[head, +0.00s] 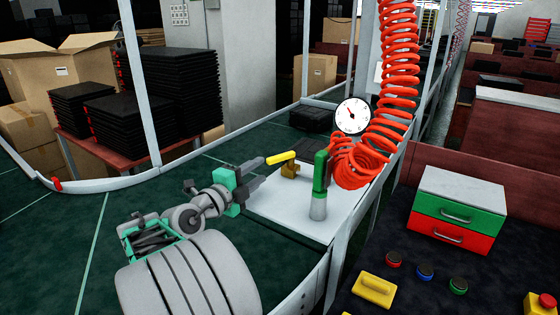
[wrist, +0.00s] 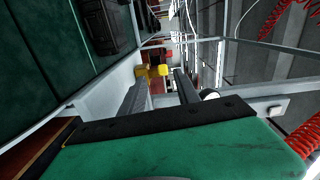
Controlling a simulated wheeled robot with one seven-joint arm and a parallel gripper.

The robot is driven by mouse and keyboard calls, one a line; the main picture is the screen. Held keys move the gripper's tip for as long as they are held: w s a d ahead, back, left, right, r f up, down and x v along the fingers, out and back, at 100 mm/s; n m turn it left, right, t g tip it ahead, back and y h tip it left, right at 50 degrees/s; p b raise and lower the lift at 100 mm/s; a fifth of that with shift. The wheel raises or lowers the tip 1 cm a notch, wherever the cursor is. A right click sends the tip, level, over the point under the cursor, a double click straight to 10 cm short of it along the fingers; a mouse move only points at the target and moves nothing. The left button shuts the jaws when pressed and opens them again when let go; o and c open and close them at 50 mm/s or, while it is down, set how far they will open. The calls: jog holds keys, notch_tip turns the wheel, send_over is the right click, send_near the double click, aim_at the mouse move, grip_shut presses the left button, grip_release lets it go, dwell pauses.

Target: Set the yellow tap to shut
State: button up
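The yellow tap (head: 281,158) shows in the head view on a brass-coloured body (head: 290,171), above the white plate. Its handle points left, towards my arm, and looks nearly level. My gripper (head: 263,171) is just left of the tap, with its fingers pointing at it. In the wrist view the yellow tap (wrist: 153,71) appears beyond my gripper's fingertips (wrist: 162,80). The two fingers are apart with nothing clearly held between them. Whether a finger touches the handle cannot be told.
A green-handled upright piece (head: 319,180) with a grey base stands right of the tap. A round gauge (head: 352,117) and a red coiled hose (head: 398,60) are behind it. The white plate (head: 280,208) is otherwise mostly bare. A drawer box (head: 457,210) stands further right.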

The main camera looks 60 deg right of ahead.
aim_at(270, 163)
jog(key=shift+s+d+r+m+g, duration=0.2)
jog(key=shift+s+m+g, duration=0.2)
jog(key=shift+m, duration=0.3)
jog(key=shift+d+r, duration=0.1)
jog(key=shift+d, duration=0.1)
jog(key=d+p, duration=0.1)
jog(key=d, duration=0.1)
jog(key=d+p, duration=0.1)
jog(key=d, duration=0.1)
jog(key=s+d+p, duration=0.1)
jog(key=d, duration=0.1)
jog(key=shift+d, duration=0.6)
jog(key=shift+c, duration=0.4)
grip_shut()
